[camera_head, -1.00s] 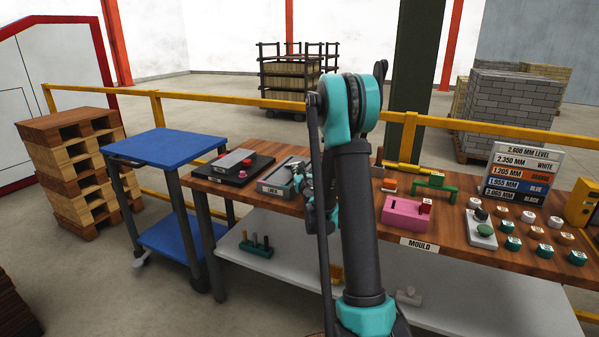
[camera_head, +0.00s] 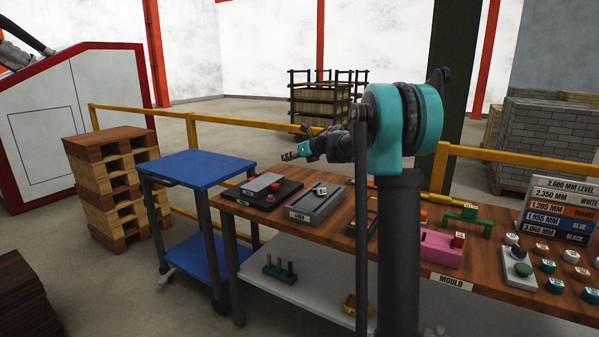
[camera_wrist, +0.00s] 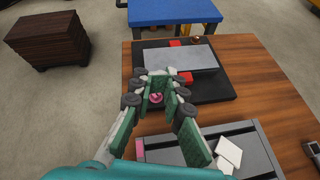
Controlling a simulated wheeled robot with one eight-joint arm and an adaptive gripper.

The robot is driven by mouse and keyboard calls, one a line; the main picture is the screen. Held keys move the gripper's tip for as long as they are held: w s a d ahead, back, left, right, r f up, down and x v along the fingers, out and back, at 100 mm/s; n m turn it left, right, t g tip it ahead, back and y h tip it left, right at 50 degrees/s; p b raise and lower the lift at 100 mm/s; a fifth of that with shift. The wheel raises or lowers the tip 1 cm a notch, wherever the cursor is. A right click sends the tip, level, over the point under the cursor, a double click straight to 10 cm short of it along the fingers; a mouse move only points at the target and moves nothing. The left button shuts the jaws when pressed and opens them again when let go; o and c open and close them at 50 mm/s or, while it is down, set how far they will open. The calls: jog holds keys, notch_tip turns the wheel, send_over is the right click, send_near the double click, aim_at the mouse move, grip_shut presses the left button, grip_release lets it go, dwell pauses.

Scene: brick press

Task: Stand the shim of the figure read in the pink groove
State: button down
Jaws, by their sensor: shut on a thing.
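My gripper (camera_head: 292,154) is raised above the bench's left end in the head view. In the wrist view its green-padded fingers (camera_wrist: 157,88) come together at the tips; what they hold is mostly hidden and I cannot make it out. The pink block (camera_head: 440,247) with the groove stands on the bench right of my arm, by the MOULD label, with a dark red piece (camera_head: 459,240) at its right end. A grey LINER tray (camera_head: 318,205) holds a pale tile (camera_head: 320,190); the wrist view shows white tiles (camera_wrist: 229,149) there.
A black plate (camera_head: 288,193) with a grey slab (camera_head: 263,182) and a pink knob (camera_head: 270,198) lies left of the tray. A board with millimetre figures (camera_head: 560,212) stands at the right, near several numbered caps (camera_head: 547,266). A green bridge (camera_head: 467,214) stands behind the pink block. A blue trolley (camera_head: 198,168) adjoins the bench.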

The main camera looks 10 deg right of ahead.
jog(key=s+r+n+g+h, duration=0.1)
jog(key=s+r+g, duration=0.3)
jog(key=s+r, duration=0.7)
jog(key=s+r+n+g+h, duration=0.1)
jog(key=s+r+n+g, duration=0.3)
jog(key=s+r, duration=0.7)
jog(key=s+g, duration=0.1)
jog(key=s, duration=0.8)
jog(key=shift+a+r+g+h, duration=0.2)
jog(key=shift+r+g+h, duration=0.1)
jog(key=shift+f, duration=0.15)
jog(key=shift+f, duration=1.8)
